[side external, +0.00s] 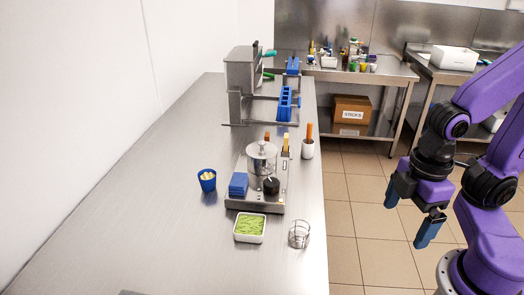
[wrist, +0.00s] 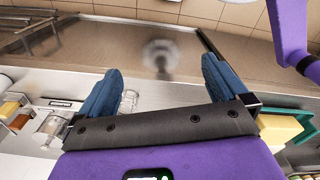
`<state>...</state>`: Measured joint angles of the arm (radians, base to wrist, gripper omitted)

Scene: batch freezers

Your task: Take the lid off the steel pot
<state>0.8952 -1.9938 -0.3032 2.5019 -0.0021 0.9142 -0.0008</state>
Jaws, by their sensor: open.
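The steel pot (side external: 262,168) stands upright on a flat metal stand on the long steel counter. Its lid (side external: 261,149), with a small knob, sits on top of the pot. My gripper (side external: 411,213) is open and empty, to the right of the counter and over the tiled floor, well apart from the pot. In the wrist view my gripper (wrist: 158,88) shows two blue fingers spread wide with nothing held between them. I cannot make out the pot in the wrist view.
Around the pot are a blue block (side external: 239,184), a dark round container (side external: 271,186), a blue cup (side external: 207,180), a white tub of green food (side external: 250,228), a wire holder (side external: 299,234) and a white cup (side external: 307,148). The counter's left side is clear.

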